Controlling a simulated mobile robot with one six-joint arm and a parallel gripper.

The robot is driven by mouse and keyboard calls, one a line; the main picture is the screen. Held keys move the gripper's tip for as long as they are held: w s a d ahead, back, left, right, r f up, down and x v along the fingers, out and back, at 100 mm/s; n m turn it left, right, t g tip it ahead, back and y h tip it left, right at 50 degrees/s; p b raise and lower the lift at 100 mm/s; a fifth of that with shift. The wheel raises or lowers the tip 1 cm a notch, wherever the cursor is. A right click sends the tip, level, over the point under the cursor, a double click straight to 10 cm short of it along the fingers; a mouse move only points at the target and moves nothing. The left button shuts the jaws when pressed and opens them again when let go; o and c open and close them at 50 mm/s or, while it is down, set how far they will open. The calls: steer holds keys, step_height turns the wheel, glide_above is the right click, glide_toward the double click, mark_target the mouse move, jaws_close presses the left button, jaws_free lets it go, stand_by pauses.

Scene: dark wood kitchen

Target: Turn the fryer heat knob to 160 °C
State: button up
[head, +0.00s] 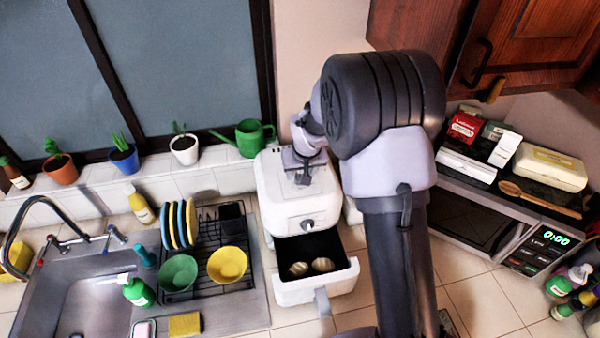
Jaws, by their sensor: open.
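The white fryer (282,202) stands on the tiled counter in the middle of the head view. Its grey heat knob (307,224) sits on the front face, above the drawer; its setting is too small to read. The fryer drawer (335,286) is pulled out, with its light handle at the front. Two pale, striped food pieces (322,264) lie in its dark basket. My gripper (303,179) is open. It appears over the fryer's top, above and behind the knob in the picture. I cannot tell its height or whether it touches the fryer.
A dish rack (205,290) with bowls and plates stands left of the fryer, beside the sink (85,300). A green watering can (250,138) is behind. A microwave (480,215) with boxes on top stands right. Wooden cabinets (540,35) hang at upper right.

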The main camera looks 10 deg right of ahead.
steer(key=shift+x, duration=1.1)
jaws_close()
